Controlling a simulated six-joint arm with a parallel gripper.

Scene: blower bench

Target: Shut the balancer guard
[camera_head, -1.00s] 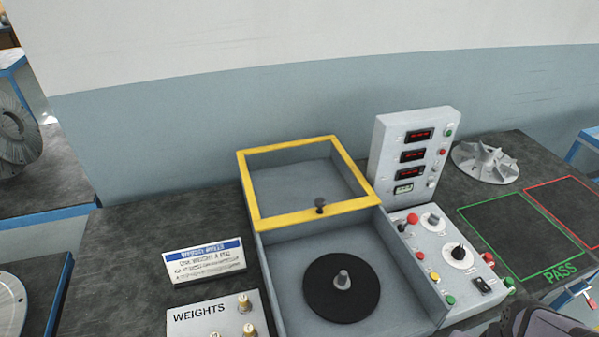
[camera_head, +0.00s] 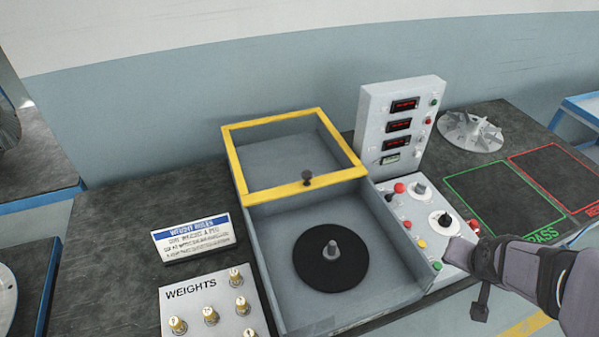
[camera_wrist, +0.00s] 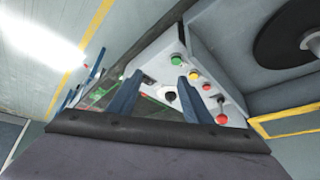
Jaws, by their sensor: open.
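The balancer guard (camera_head: 234,166) is a yellow frame with a clear pane and a dark knob (camera_head: 307,177) on its front bar. It lies over the rear half of the grey balancer box (camera_head: 262,262). The front half is uncovered, showing a black disc (camera_head: 315,278) with a spindle. A corner of the yellow frame shows at the right of the wrist view (camera_wrist: 285,124). My gripper is at the right of the head view, beside the control panel and well apart from the knob; its fingertips are hard to make out there. In the wrist view my gripper (camera_wrist: 158,95) is open and empty.
A control panel (camera_head: 416,205) with buttons and dials adjoins the box's right side, with an upright display unit (camera_head: 372,125) behind it. A weights tray (camera_head: 190,293) and a small sign (camera_head: 193,238) stand left. An impeller (camera_head: 470,133) sits at the back right.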

